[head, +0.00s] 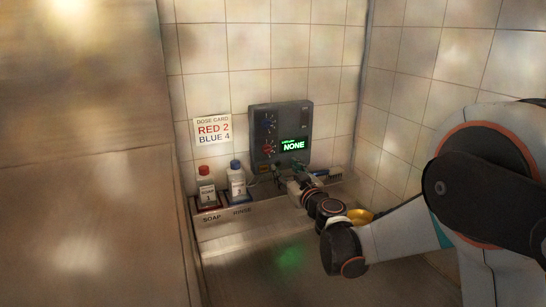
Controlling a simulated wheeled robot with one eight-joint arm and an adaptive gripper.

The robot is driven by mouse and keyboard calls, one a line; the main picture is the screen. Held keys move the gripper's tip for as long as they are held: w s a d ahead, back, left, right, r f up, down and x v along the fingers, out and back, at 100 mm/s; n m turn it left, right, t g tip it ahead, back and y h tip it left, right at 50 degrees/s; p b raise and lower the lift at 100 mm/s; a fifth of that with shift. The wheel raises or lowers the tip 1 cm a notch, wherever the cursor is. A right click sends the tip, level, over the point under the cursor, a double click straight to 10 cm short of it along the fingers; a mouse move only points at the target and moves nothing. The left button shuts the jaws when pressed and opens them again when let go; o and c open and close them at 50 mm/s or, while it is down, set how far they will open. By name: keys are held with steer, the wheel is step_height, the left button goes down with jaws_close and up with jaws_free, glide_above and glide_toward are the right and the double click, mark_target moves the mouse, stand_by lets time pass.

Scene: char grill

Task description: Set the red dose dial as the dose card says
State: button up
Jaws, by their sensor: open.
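The dose card (212,129) on the tiled wall reads RED 2 and BLUE 4. A dark grey dispenser box (291,117) hangs on the wall to its right. The red dose dial (268,148) is at the box's lower left, below a blue dial (271,125). The red dial's setting is too small to read. A green display (293,145) beside it reads NONE. My gripper (279,172) is open, at the box's lower edge, below the red dial in the picture. Its fingers are small and partly unclear, and I cannot tell whether they touch anything.
A red-capped bottle (206,187) and a blue-capped bottle (237,181) stand left of my gripper, above the labels SOAP and RINSE on the ledge (228,217). A brush (331,173) and a gold bowl (361,215) are to the right. A large panel fills the left side.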

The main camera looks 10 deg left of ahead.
mark_target(269, 152)
steer(key=b+x, duration=0.2)
steer(key=x, duration=1.1)
steer(key=shift+w+a, duration=0.2)
steer(key=shift+a, duration=0.05)
steer(key=c, duration=1.1)
